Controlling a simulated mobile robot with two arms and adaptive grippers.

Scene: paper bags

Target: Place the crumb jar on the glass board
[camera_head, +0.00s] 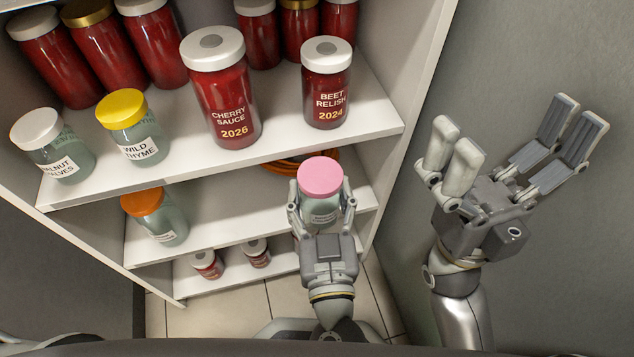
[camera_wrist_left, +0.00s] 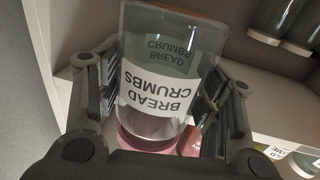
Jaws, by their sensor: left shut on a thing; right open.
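The crumb jar (camera_head: 320,207) is a clear glass jar with a pink lid, upright in front of the right part of the middle shelf. In the left wrist view the jar (camera_wrist_left: 165,95) shows its white label reading "BREAD CRUMBS", upside down in the picture. My left gripper (camera_head: 321,212) is shut around the jar, with a finger on each side. I cannot tell whether the jar touches the shelf. My right gripper (camera_head: 512,140) is open and empty, off to the right beside the grey wall. I see no glass board in either view.
The upper shelf (camera_head: 285,140) holds several red jars, including cherry sauce (camera_head: 227,100) and beet relish (camera_head: 326,90), plus a yellow-lidded thyme jar (camera_head: 133,130). An orange-lidded jar (camera_head: 157,220) stands on the middle shelf (camera_head: 230,210). An orange coil (camera_head: 285,166) lies behind the crumb jar.

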